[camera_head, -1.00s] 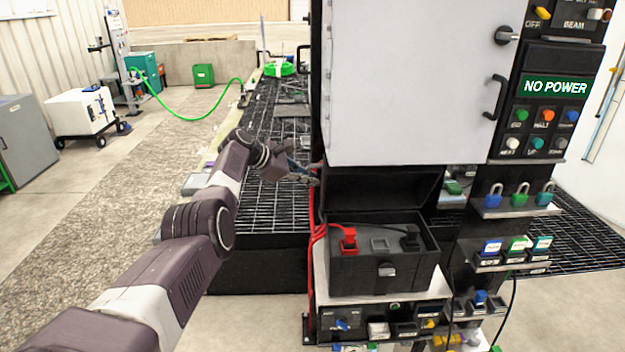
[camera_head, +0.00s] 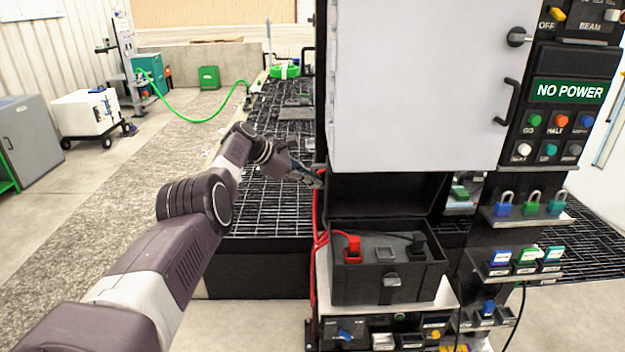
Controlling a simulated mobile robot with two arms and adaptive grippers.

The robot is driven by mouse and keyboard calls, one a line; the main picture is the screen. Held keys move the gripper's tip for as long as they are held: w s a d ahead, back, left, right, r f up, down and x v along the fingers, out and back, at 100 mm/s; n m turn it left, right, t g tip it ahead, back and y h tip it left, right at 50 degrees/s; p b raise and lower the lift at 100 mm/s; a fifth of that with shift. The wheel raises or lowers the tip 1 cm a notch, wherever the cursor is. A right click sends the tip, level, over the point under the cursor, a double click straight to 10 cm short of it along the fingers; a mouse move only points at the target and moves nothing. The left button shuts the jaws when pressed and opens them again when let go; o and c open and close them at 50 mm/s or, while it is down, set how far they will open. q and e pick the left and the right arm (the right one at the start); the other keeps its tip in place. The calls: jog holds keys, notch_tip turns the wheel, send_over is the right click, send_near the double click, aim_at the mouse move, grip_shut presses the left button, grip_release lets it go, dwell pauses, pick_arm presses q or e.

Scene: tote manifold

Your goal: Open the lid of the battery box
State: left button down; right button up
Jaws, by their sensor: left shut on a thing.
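The black battery box (camera_head: 386,283) stands on a white shelf of the machine, with its inside showing. Its black lid (camera_head: 385,197) is raised at the back, under the white cabinet. A red terminal (camera_head: 352,249) and a black terminal (camera_head: 417,246) with cables show inside. My left gripper (camera_head: 316,179) is at the upper left edge of the raised lid, shut on it; the fingertips are small and partly lost against the dark edge and red cables. My right gripper is not in view.
The white cabinet door (camera_head: 425,85) hangs just above the lid. Padlocks (camera_head: 531,203) and small bins sit on shelves to the right. A black grated table (camera_head: 275,150) lies behind my left arm. Open floor lies at the left.

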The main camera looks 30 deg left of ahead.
pick_arm(q)
jog(key=c, duration=2)
grip_release()
jog(key=v, duration=1.1)
jog(key=shift+s+a+r, duration=0.15)
jog(key=shift+s+r, duration=0.05)
jog(key=shift+s, duration=0.1)
jog(key=shift+f, duration=0.1)
